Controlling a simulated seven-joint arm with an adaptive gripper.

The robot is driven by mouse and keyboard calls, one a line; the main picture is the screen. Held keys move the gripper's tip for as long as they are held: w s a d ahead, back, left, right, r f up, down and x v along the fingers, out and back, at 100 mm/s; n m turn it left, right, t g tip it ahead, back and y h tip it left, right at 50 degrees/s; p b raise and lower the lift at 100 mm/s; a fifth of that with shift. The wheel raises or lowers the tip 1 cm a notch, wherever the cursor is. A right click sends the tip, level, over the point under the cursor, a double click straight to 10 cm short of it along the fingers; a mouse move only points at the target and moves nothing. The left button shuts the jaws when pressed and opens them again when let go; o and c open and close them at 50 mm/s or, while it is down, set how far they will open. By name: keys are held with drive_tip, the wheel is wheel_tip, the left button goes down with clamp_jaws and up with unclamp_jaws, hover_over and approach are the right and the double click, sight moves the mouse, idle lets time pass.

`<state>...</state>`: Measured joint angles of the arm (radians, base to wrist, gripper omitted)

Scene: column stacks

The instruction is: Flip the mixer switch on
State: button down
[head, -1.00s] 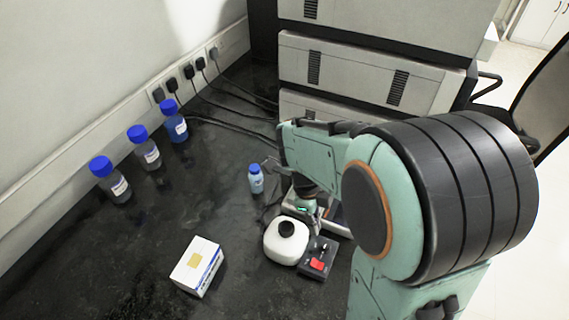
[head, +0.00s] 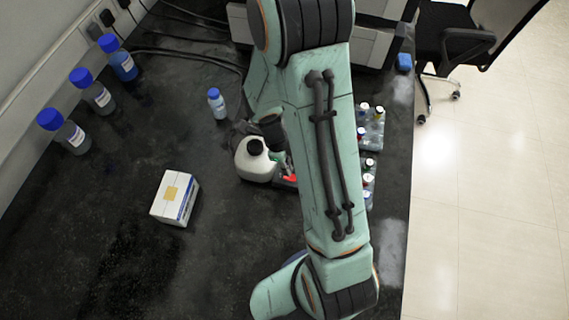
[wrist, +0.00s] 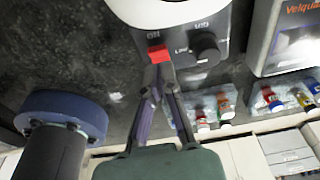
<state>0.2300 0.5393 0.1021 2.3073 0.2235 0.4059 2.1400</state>
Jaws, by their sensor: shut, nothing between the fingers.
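The white mixer (head: 254,166) with a black top stands on the dark bench, partly behind my arm in the head view. In the wrist view, its front panel (wrist: 180,40) shows a red switch (wrist: 158,52) under the mark "ON", beside a black knob (wrist: 205,47). Part of the red switch (head: 291,178) shows beside my arm in the head view. My gripper (wrist: 161,70) is shut and empty, its fingertips right at the lower edge of the red switch. Whether they touch it I cannot tell. In the head view the fingertips are hidden.
A white box (head: 168,209) and a small blue-capped bottle (head: 217,106) stand left of the mixer. Larger bottles (head: 100,98) line the wall. Racks of small vials (head: 370,135) stand right of my arm, near the bench edge. The front left of the bench is clear.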

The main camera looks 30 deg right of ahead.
drive_tip(key=shift+w+a+f, duration=0.1)
drive_tip(key=shift+w+f, duration=0.05)
drive_tip(key=shift+f, duration=0.5)
drive_tip(key=shift+w+a+f+g+h, duration=0.15)
drive_tip(key=shift+f+g+h, duration=0.2)
drive_tip(key=shift+g+h, duration=0.05)
drive_tip(key=shift+s+d+r, duration=0.25)
drive_tip(key=shift+s+d, duration=0.3)
drive_tip(key=shift+d, duration=0.05)
drive_tip(key=shift+w+r, duration=0.1)
drive_tip(key=shift+r, duration=0.25)
drive_tip(key=w+a+r, duration=0.2)
drive_tip(key=r, duration=0.3)
drive_tip(key=w+a+r, duration=0.2)
drive_tip(key=a+r, duration=0.1)
drive_tip(key=r, duration=0.3)
drive_tip(key=shift+w, duration=0.35)
